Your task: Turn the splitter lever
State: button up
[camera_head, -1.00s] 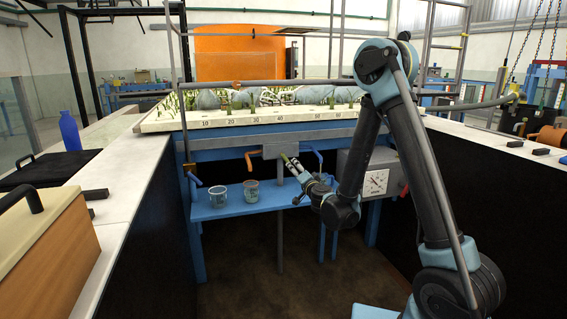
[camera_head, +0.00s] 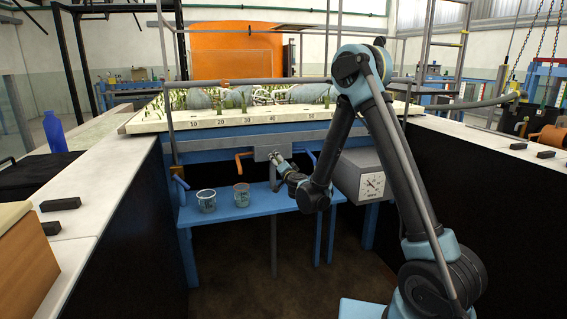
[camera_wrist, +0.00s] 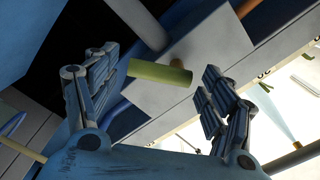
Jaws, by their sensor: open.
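In the wrist view a short yellow-green handle (camera_wrist: 158,72), apparently the splitter lever, shows in the space between my fingers. A small brass pivot shows beside its right end, on a grey box (camera_wrist: 208,52). My gripper (camera_wrist: 160,64) is open, with one finger on each side of the handle. The handle's left end appears close to the left finger; I cannot tell whether they touch. In the head view my gripper (camera_head: 277,160) is at the front of the grey box (camera_head: 264,152) under the flume and hides the handle there.
An orange lever (camera_head: 241,161) is left of the box and a blue lever (camera_head: 312,160) is right of it. Two cups (camera_head: 206,201) stand on the blue shelf (camera_head: 222,213) below. A grey dial box (camera_head: 362,177) is close to my arm on the right.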

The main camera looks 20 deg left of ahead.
jog(key=shift+x, duration=1.05)
jog(key=shift+d, duration=0.1)
jog(key=c, duration=1.1)
jog(key=shift+m, duration=0.3)
jog(key=m, duration=0.2)
jog(key=shift+f+m, duration=0.15)
jog(key=shift+m, duration=0.15)
jog(key=shift+s+a+f+m, duration=0.1)
jog(key=shift+a+m, duration=0.05)
jog(key=shift+m, duration=0.7)
jog(key=shift+s+a+m, duration=0.1)
jog(key=shift+a+m, duration=0.05)
jog(key=shift+m, duration=0.7)
